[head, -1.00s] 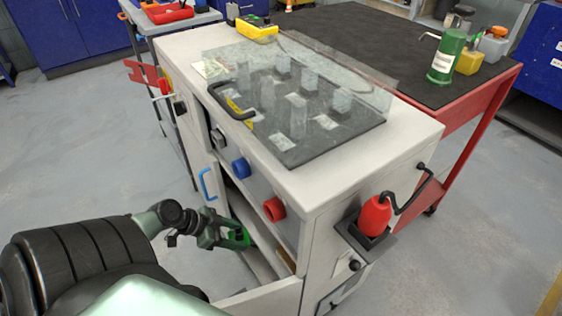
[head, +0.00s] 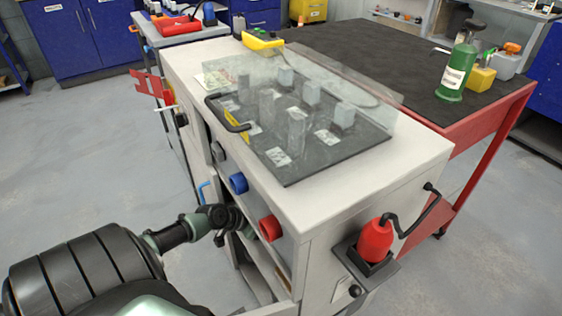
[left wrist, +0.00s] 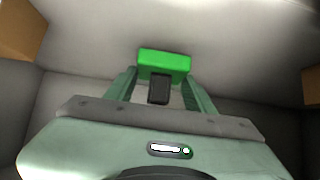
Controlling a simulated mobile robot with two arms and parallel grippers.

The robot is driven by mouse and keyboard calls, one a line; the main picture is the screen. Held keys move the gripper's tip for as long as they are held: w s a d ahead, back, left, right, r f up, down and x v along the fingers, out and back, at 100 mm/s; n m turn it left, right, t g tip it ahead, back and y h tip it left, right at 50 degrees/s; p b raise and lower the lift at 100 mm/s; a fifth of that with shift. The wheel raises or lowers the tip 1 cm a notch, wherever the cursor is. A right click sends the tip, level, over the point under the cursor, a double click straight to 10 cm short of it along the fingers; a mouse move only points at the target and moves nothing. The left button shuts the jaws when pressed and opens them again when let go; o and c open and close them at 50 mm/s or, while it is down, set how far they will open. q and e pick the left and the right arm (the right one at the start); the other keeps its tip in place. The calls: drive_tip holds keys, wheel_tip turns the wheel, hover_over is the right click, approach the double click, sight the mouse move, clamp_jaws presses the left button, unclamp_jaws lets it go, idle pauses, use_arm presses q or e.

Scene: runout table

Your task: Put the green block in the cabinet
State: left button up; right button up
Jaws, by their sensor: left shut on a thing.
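The green block (left wrist: 164,63) shows in the left wrist view, between the fingertips of my left gripper (left wrist: 162,78), which is shut on it. Pale surfaces surround them, so the gripper and block are inside the cabinet (head: 405,158). In the head view my left arm reaches into the cabinet's open front below the knobs. The fingers and block are hidden there. Whether the block touches the cabinet's inner surface I cannot tell. My right gripper is in neither view.
A red knob (head: 270,228) and a blue knob (head: 238,183) stick out above the opening, close to my arm. A red bottle (head: 375,240) sits in a holder on the end panel. A clear cover (head: 340,75) stands on top. Brown pieces (left wrist: 20,30) flank the inside.

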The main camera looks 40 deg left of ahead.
use_arm(q)
drive_tip(key=w, duration=0.2)
drive_tip(key=w+d, duration=0.1)
drive_tip(key=w, duration=0.1)
drive_tip(key=shift+d+r, duration=0.1)
drive_tip(key=shift+r, duration=0.05)
drive_tip(key=shift+s+f+b, duration=0.15)
drive_tip(key=shift+f+b, duration=0.2)
drive_tip(key=shift+f, duration=0.55)
drive_tip(key=o, duration=1.6)
drive_tip(key=shift+s+r, duration=0.1)
